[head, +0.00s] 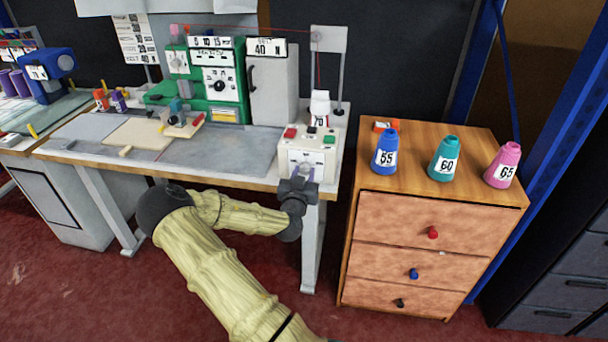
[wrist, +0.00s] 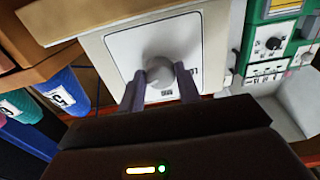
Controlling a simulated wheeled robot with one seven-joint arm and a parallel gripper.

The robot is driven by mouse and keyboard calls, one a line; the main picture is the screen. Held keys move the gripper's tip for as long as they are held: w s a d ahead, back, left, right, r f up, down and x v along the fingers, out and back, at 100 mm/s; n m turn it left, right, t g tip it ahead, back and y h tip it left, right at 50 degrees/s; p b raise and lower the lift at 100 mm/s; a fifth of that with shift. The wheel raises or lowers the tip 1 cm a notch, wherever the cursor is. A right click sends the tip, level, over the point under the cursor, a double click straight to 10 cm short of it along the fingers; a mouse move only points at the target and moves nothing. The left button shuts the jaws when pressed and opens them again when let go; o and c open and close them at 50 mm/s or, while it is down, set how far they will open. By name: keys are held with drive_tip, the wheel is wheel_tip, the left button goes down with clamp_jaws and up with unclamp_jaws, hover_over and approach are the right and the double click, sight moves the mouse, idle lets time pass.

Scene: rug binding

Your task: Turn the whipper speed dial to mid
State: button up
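A white control box (head: 306,152) with red and green buttons on top stands at the right end of the workbench. My gripper (head: 302,184) is at its front face. In the wrist view a round grey dial (wrist: 159,72) sits on a white plate with a dark outline and small dark lettering. The two purple-grey fingers of my gripper (wrist: 160,80) stand one on each side of the dial, their tips close to its edges. I cannot tell whether they press on it. The dial's pointer and most of its markings are blurred or hidden.
A green machine (head: 215,85) with dials stands behind on the workbench (head: 240,145). A wooden drawer cabinet (head: 410,240) to the right carries blue (head: 384,150), teal (head: 443,160) and pink (head: 502,165) cones.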

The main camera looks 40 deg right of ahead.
drive_tip(key=shift+n, duration=0.3)
drive_tip(key=n, duration=0.6)
drive_tip(key=shift+n, duration=0.3)
drive_tip(key=n, duration=0.6)
drive_tip(key=shift+n, duration=0.4)
drive_tip(key=shift+f, duration=0.1)
drive_tip(key=o, duration=1)
drive_tip(key=shift+c, duration=0.2)
